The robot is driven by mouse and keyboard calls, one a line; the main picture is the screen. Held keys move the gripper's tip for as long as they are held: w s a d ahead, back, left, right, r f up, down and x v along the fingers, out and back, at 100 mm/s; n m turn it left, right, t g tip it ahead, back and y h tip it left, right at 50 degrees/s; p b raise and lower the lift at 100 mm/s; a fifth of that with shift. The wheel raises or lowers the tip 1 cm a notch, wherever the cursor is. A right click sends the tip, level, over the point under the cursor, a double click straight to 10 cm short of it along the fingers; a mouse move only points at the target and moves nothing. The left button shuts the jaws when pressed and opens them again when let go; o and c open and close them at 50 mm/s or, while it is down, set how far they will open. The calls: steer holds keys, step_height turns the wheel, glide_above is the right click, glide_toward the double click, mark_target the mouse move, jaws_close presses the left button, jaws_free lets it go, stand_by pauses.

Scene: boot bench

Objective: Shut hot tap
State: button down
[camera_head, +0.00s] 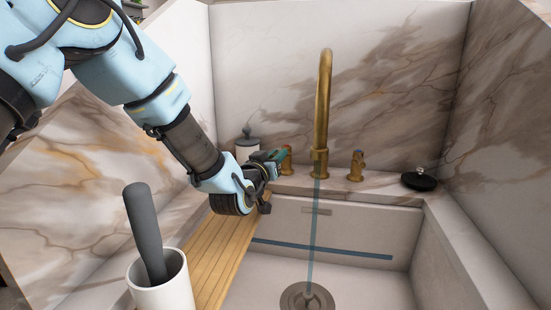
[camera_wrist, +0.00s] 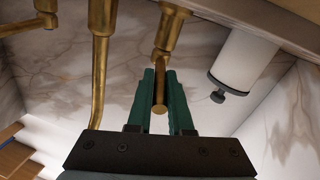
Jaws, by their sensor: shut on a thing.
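The hot tap (camera_head: 287,160) is the brass handle left of the tall brass spout (camera_head: 322,110). In the wrist view, its brass lever (camera_wrist: 160,113) lies between the green fingers of my gripper (camera_wrist: 160,80). My gripper (camera_head: 276,157) is shut on it at the back of the sink. The other brass tap (camera_head: 356,166), with a blue mark on top, stands right of the spout. The fingers partly hide the hot tap in the head view.
A white canister (camera_head: 242,152) with a grey lid stands behind my wrist. A wooden board (camera_head: 215,255) spans the sink's left side. A white cup (camera_head: 165,290) holding a grey-handled tool is in front. A black dish (camera_head: 419,181) sits at the back right.

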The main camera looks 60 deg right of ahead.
steer(key=shift+s+d+n+t+y+b, duration=0.1)
steer(key=shift+s+n+t+y+b, duration=0.15)
steer(key=shift+s+n+t+b, duration=0.45)
steer(key=shift+d+n+t+y+b, duration=0.1)
steer(key=shift+n+t+y, duration=0.3)
steer(key=shift+t, duration=0.7)
steer(key=c, duration=0.8)
jaws_free()
steer(key=shift+c, duration=0.2)
steer(key=b+v, duration=0.1)
steer(key=v, duration=1)
steer(key=shift+d+f, duration=0.1)
